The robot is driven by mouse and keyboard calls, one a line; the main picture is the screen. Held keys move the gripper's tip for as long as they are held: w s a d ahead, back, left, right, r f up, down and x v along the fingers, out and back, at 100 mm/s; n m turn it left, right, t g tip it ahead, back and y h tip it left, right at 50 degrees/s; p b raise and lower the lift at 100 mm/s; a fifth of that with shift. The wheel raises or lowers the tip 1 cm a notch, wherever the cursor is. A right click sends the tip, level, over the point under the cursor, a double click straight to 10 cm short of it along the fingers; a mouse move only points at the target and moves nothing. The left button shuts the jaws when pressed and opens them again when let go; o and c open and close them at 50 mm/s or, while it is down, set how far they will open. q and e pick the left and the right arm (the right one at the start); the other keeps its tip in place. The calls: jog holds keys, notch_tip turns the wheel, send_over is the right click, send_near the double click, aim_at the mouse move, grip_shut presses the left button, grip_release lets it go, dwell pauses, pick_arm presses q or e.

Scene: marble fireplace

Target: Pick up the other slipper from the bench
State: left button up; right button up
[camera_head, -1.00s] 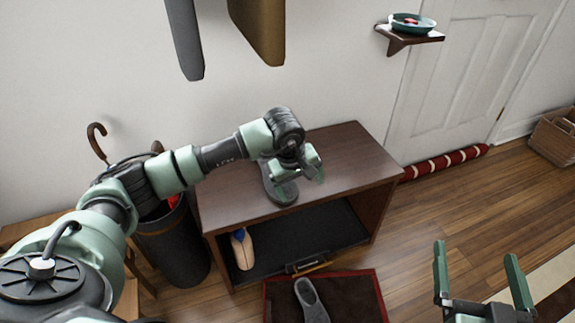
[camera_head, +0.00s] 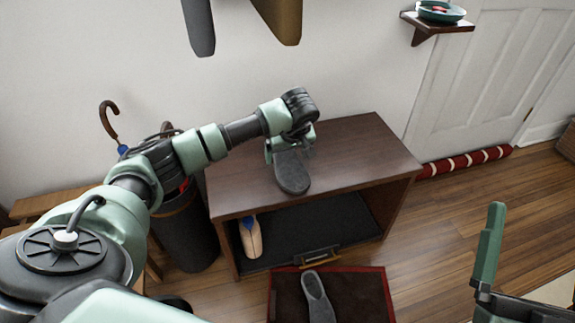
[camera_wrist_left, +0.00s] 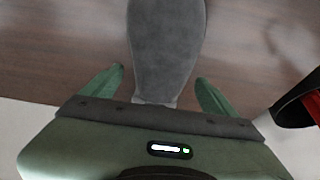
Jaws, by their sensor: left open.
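A grey slipper (camera_head: 293,177) lies on top of the dark wooden bench (camera_head: 350,155). My left gripper (camera_head: 290,143) is open over the slipper's far end. In the left wrist view the slipper (camera_wrist_left: 166,45) runs between the two green fingers (camera_wrist_left: 160,75), with gaps on both sides. Its near end is partly hidden by the gripper body. My right gripper (camera_head: 530,275) is empty at the lower right, one finger clear and the other mostly cut off.
A dark bin (camera_head: 187,235) with an umbrella (camera_head: 108,115) stands left of the bench. A beige item (camera_head: 250,237) sits on the bench's lower shelf. A wall shelf (camera_head: 430,25) holds a green dish. Hanging items show above. Wood floor is open at right.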

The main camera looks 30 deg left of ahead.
pick_arm(q)
jog(key=shift+x, duration=0.85)
jog(key=c, duration=1.5)
pick_arm(e)
jog(key=shift+s+d+r+t+y, duration=0.15)
jog(key=shift+s+r+t+y, duration=0.35)
jog(key=shift+s+r+t, duration=0.45)
pick_arm(q)
jog(key=shift+r, duration=0.15)
pick_arm(e)
jog(key=shift+r, duration=0.15)
